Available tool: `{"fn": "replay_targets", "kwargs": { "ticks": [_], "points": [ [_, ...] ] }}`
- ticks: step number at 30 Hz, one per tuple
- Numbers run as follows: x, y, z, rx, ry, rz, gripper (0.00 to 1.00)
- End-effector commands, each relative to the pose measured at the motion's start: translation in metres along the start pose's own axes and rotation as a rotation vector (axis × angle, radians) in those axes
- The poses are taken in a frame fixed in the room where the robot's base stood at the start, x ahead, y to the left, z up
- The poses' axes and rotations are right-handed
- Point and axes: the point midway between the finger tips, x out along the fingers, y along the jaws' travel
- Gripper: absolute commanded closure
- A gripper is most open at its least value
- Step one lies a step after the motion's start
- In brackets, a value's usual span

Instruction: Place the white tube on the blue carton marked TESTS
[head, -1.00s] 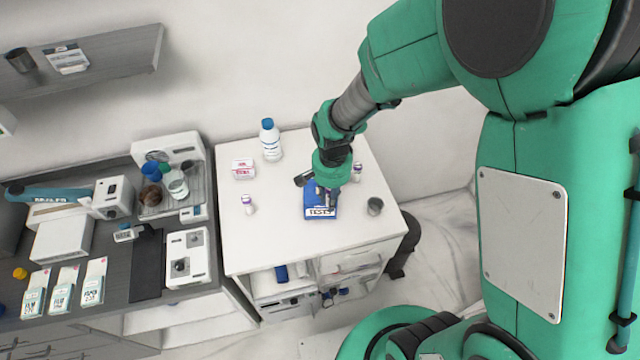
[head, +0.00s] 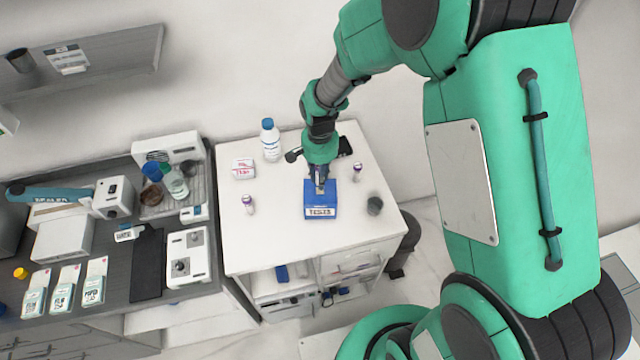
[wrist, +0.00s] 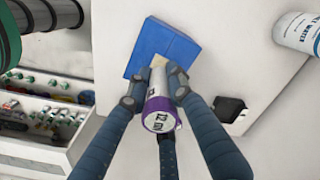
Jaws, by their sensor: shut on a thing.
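The blue carton marked TESTS (head: 321,211) lies on the white table; its blue top also shows in the wrist view (wrist: 165,45). My gripper (head: 320,184) is over the carton's far part, pointing down. In the wrist view my gripper (wrist: 157,86) is shut on the white tube (wrist: 159,104), which has a purple band at its near end. The tube's far end overlaps the carton's edge in that view. I cannot tell whether the tube touches the carton. The tube is mostly hidden by my fingers in the head view.
A blue-capped bottle (head: 270,142) and a white-pink box (head: 243,168) stand left at the back. Small purple-and-white vials stand left (head: 248,205) and right (head: 357,172) of the carton. A grey cup (head: 374,205) is at the right. The table front left is clear.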

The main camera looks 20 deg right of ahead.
Motion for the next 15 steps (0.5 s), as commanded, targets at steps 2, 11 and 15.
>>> {"fn": "replay_targets", "kwargs": {
  "ticks": [2, 11, 15],
  "points": [
    [0.002, 0.000, 0.000, 0.000, -0.001, 0.000, 0.94],
    [0.030, 0.000, 0.000, 0.000, 0.000, 0.000, 0.94],
    [0.035, 0.000, 0.000, 0.000, 0.000, 0.000, 0.94]
  ]
}}
